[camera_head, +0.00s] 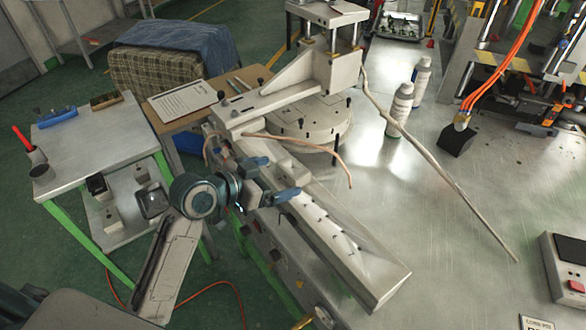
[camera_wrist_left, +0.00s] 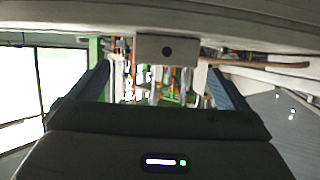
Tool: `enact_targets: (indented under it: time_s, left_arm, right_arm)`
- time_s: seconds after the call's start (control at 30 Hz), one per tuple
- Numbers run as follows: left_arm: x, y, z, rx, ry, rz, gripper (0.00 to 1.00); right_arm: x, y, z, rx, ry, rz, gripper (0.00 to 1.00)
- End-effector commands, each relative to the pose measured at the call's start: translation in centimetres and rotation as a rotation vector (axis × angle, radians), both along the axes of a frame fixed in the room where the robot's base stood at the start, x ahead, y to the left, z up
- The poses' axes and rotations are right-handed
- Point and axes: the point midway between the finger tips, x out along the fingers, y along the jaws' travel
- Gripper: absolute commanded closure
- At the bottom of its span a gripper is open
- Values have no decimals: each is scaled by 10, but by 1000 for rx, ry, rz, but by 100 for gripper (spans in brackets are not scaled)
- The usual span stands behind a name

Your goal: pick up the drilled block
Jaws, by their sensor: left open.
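My left gripper (camera_head: 275,178) is open, its two blue fingers spread over the near side of the long grey machine bed. In the left wrist view, its fingers (camera_wrist_left: 157,88) frame a pale block with one dark round hole (camera_wrist_left: 167,50), which looks like the drilled block. The block shows ahead of the fingertips, with gaps to both fingers, and nothing is held. In the head view I cannot clearly make out this block near the gripper. My right gripper is not in view.
The machine bed (camera_head: 345,255) runs under the gripper, with a copper-coloured tube (camera_head: 310,146) close behind. A round plate (camera_head: 318,120) and white bottles (camera_head: 399,110) stand farther back. A side table (camera_head: 90,135) is at left. The metal table (camera_head: 460,210) is mostly clear at right.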

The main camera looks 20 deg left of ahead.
Motion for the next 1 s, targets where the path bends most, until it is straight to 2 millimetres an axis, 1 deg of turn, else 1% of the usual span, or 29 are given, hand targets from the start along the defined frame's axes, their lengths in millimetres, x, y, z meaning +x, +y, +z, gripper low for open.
enact_targets:
  time_s: [0.1,0.27,0.47,0.6,0.7,0.9,0.93,0.97,1.0]
  left_arm:
    - [8,-6,-3,-3,1,-1,2]
    - [13,-9,-5,-1,1,-1,2]
    - [37,-17,-10,-3,3,0,2]
    - [51,-26,-19,-3,2,0,2]
    - [55,-29,-23,-2,1,0,2]
    - [55,-29,-24,1,1,0,2]
    - [55,-28,-24,1,1,0,4]
    - [55,-28,-24,1,1,0,10]
    - [55,-28,-24,1,1,0,18]
  right_arm:
    - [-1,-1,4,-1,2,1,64]
    - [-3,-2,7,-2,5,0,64]
    - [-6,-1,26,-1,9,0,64]
    - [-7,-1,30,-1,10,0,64]
    - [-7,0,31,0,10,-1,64]
    - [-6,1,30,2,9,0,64]
    - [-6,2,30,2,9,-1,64]
    - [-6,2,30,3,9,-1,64]
    - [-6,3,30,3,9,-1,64]
